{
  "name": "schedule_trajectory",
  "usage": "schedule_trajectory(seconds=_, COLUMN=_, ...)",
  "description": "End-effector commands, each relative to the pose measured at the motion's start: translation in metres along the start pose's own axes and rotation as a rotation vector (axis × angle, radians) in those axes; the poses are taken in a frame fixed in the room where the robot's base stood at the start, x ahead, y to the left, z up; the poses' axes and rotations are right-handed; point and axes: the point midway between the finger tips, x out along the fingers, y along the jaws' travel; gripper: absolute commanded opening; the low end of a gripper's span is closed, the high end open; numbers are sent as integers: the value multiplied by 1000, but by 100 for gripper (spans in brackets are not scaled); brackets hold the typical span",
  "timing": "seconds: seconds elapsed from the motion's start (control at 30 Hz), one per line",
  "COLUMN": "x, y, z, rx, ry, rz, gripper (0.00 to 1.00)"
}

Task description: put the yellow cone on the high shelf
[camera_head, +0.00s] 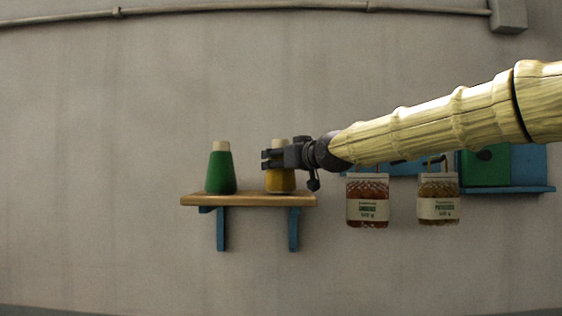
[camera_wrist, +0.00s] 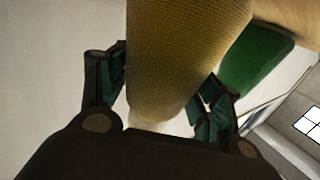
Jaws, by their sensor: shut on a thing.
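The yellow cone (camera_head: 280,184) is upright at the right part of the wooden wall shelf (camera_head: 245,200), its pale tip showing above my gripper. Its base appears to be at the shelf's top; I cannot tell whether it touches. My gripper (camera_head: 268,159) reaches in from the right and is shut on the cone, hiding its middle. In the wrist view the yellow cone (camera_wrist: 180,60) stands between the two dark fingers (camera_wrist: 165,100). A green cone (camera_head: 220,172) stands upright on the left part of the same shelf, and it also shows in the wrist view (camera_wrist: 252,58).
A blue ledge (camera_head: 520,189) with green and blue things is farther right. A pipe (camera_head: 250,8) runs along the wall top. The wall left of the shelf is clear.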

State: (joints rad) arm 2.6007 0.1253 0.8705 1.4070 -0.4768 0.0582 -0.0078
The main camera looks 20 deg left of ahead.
Motion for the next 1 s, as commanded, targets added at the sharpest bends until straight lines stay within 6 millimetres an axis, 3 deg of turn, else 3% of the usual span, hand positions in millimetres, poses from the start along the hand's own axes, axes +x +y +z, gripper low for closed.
schedule_trajectory(seconds=0.37, x=0, y=0, z=6, rx=0, ry=1, rz=0, gripper=36)
schedule_trajectory(seconds=0.4, x=0, y=0, z=5, rx=0, ry=1, rz=0, gripper=72)
schedule_trajectory(seconds=0.5, x=0, y=0, z=5, rx=0, ry=1, rz=0, gripper=90)
schedule_trajectory(seconds=1.0, x=-8, y=0, z=5, rx=-1, ry=1, rz=0, gripper=90)
